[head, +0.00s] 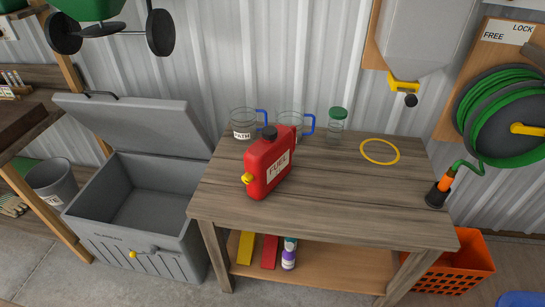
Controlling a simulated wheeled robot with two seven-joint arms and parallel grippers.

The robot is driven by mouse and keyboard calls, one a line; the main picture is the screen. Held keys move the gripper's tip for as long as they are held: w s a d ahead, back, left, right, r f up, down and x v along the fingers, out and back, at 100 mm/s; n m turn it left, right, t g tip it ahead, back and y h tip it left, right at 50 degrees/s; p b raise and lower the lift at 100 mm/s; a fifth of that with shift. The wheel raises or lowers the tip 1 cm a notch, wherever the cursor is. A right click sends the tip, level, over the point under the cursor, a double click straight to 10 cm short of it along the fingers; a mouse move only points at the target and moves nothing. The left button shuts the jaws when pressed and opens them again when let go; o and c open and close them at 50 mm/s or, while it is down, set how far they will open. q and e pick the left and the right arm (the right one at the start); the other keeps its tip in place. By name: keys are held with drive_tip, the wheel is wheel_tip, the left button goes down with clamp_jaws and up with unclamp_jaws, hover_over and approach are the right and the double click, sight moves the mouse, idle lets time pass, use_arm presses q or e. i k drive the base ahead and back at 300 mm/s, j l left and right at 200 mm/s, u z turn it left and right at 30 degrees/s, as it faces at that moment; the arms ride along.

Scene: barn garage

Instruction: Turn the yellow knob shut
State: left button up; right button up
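Several yellow parts show in the head view, and I cannot tell which one is the task's knob. A small yellow knob (132,254) is on the front of the grey chest (187,250). A yellow piece (247,178) sticks out low on the left of the red fuel can (266,168). A yellow fitting (401,85) with a dark round end is under the grey hopper (414,42) on the wall. A yellow handle (528,129) is on the hose reel (508,115). Neither of my grippers is in view.
The chest's lid (140,120) stands open. The wooden table (330,200) holds two clear mugs, a green-lidded jar (337,121) and a yellow ring marking (380,151); its right front is mostly clear. A hose nozzle (438,192) is at its right edge. An orange crate (455,275) is below right.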

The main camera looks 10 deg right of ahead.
sight(248, 177)
drive_tip(key=z, duration=0.35)
drive_tip(key=i+j+z, duration=0.15)
drive_tip(key=j+z, duration=0.3)
drive_tip(key=j, duration=0.45)
drive_tip(key=j+z, duration=0.45)
drive_tip(key=j, duration=0.45)
drive_tip(key=i, duration=0.05)
